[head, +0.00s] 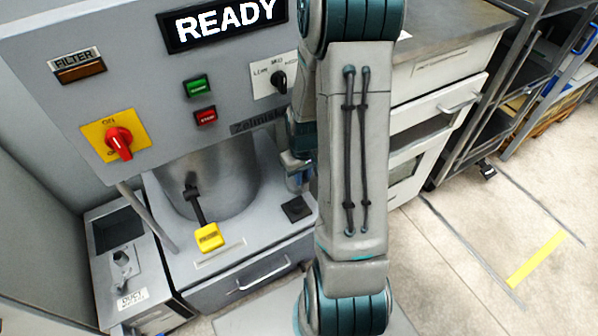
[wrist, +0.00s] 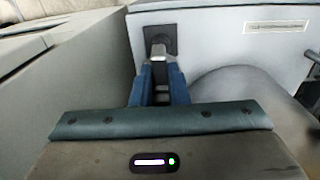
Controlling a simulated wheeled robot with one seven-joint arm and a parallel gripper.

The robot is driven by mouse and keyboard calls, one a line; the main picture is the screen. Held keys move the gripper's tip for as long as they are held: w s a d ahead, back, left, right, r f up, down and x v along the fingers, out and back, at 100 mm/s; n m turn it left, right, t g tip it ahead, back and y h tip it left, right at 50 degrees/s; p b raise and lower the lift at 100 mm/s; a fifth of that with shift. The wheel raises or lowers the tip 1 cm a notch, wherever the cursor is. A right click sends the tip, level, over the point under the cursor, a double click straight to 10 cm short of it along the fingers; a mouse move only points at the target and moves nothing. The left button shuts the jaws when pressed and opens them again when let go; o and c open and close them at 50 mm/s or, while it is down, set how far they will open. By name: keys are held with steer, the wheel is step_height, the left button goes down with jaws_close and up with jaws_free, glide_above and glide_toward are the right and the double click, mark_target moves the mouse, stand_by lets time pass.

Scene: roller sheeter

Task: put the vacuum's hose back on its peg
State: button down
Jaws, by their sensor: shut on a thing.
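My gripper shows in the wrist view with two blue fingers (wrist: 159,88). They are closed around a small pale grey piece (wrist: 158,52), whose far end stands in front of a dark square plate (wrist: 168,33) on a light grey surface. I cannot tell whether this piece is the hose's end or whether it touches the plate. In the head view my gripper (head: 297,178) is mostly hidden behind my arm, above a dark square (head: 298,208) on the machine's bed. No hose or peg can be made out clearly; a grey tube (head: 147,217) slants down at the machine's left.
The sheeter's panel (head: 230,75) reads READY and carries a red switch (head: 119,143). A black handle with a yellow block (head: 208,237) is on the bed. A grey labelled box (head: 118,262) stands left. White drawers (head: 440,110) stand right; the floor at right is mostly clear.

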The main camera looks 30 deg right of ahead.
step_height(320, 180, down, 8)
steer(key=b, duration=0.6)
steer(key=shift+r, duration=0.2)
steer(key=shift+s+f, duration=0.15)
steer(key=shift+f, duration=0.15)
stand_by(0.9)
steer(key=shift+f+b, duration=0.4)
steer(key=shift+b, duration=0.1)
steer(key=shift+f, duration=0.35)
steer(key=shift+f+b, duration=0.45)
steer(key=shift+b, duration=0.15)
steer(key=shift+f+b, duration=0.7)
steer(key=shift+f, duration=0.25)
stand_by(0.6)
steer(key=c, duration=1.3)
jaws_free()
